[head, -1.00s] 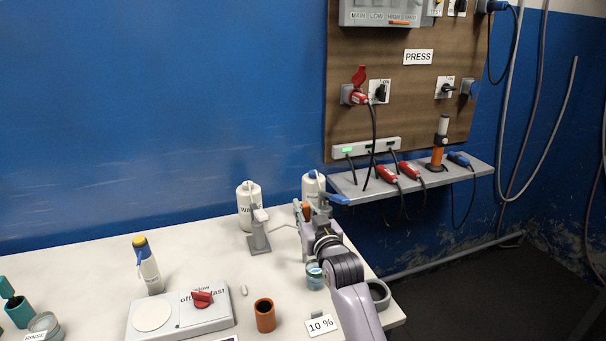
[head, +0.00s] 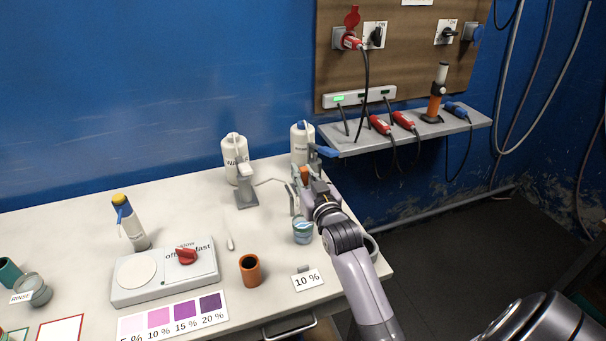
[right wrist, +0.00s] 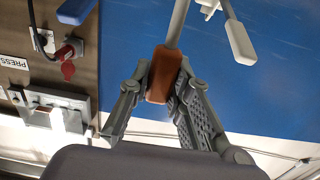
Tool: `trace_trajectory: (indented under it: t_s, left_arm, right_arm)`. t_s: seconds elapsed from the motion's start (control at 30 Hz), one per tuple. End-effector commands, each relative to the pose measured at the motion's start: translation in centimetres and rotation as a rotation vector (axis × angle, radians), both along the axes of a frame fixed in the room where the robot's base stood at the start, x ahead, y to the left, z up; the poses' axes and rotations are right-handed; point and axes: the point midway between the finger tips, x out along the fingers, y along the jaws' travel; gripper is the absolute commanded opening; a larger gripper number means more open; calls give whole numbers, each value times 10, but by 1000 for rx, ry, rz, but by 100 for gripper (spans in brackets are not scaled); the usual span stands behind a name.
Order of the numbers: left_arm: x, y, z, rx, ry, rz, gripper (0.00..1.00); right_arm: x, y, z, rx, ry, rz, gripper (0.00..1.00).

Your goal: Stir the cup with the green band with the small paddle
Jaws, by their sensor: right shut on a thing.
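The small cup with a blue-green band (head: 303,231) stands on the table's right part, behind the 10 % card. My right gripper (head: 306,184) is above this cup and shut on an orange-brown handle (head: 305,174). In the right wrist view the gripper (right wrist: 163,88) pinches the handle (right wrist: 164,70) between both fingers. A grey shaft (right wrist: 178,22) runs from it out of the picture, so this looks like the small paddle. Its far end is hidden, and I cannot tell whether it is inside the cup. My left gripper is not in view.
An orange cup (head: 250,270) and the 10 % card (head: 308,280) stand close in front. A stirrer plate with a red knob (head: 187,257) is left of them. White bottles (head: 235,158) and a grey stand (head: 246,195) are behind. A wall shelf (head: 350,145) is at the back right.

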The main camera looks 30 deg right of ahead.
Motion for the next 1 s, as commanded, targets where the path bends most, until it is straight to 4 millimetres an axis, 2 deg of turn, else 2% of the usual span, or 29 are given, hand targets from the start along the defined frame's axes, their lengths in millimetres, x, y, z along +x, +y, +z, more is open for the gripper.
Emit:
trace_trajectory:
  t_s: [0.03,0.13,1.0]
  left_arm:
    - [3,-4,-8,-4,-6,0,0]
    - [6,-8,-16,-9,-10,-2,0]
    - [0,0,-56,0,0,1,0]
  right_arm:
    - [0,0,-8,1,-1,0,0]
    - [0,0,-16,1,-1,0,0]
    - [0,0,-82,0,0,0,0]
